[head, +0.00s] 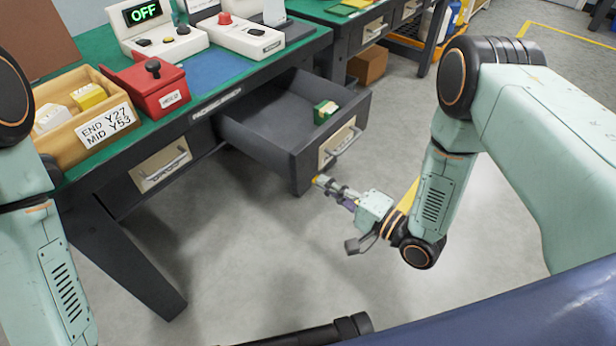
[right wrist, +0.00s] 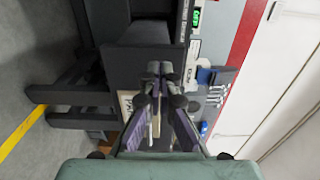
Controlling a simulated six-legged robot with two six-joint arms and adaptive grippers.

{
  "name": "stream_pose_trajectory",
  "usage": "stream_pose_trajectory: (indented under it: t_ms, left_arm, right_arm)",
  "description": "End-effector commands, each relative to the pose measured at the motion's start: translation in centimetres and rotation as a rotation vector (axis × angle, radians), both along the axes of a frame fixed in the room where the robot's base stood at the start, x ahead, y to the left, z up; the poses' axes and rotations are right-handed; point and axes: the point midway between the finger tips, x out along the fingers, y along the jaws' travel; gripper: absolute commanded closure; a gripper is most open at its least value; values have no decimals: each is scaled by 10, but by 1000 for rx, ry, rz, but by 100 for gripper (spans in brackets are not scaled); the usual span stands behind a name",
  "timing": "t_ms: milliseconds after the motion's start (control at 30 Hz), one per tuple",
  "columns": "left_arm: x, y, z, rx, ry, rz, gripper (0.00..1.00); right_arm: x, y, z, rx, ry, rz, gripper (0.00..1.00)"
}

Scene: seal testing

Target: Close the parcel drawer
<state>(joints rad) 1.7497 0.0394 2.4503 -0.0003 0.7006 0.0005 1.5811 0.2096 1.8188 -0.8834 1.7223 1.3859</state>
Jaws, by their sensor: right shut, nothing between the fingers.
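The parcel drawer (head: 300,148) is dark grey and stands pulled out from the green-topped bench. A small green and yellow box (head: 325,111) lies in it. Its front has a beige label plate and a metal handle (head: 343,141). My right gripper (head: 320,181) is shut and empty, in front of the drawer's face, near its lower edge and below the handle. I cannot tell whether the fingertips touch the drawer. In the right wrist view the closed fingers (right wrist: 160,69) point at the dark drawer, with part of the beige plate beside them. My left gripper is out of view.
Another drawer (head: 163,166) in the bench is shut. On the bench top are a wooden tray (head: 62,136), a red box (head: 146,87) and a white unit with an OFF display (head: 145,12). The grey floor in front of the open drawer is clear.

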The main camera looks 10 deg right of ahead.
Motion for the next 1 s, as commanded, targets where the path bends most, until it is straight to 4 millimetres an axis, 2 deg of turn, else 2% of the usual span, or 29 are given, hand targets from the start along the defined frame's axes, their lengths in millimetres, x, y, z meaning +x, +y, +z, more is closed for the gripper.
stream_pose_trajectory:
  t_ms: [100,333,1000]
  left_arm:
    - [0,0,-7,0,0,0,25]
    - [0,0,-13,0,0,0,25]
    - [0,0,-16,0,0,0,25]
  right_arm:
    - [16,15,-1,0,-4,5,100]
    - [36,31,-1,0,-1,4,100]
    - [46,35,0,0,-1,3,100]
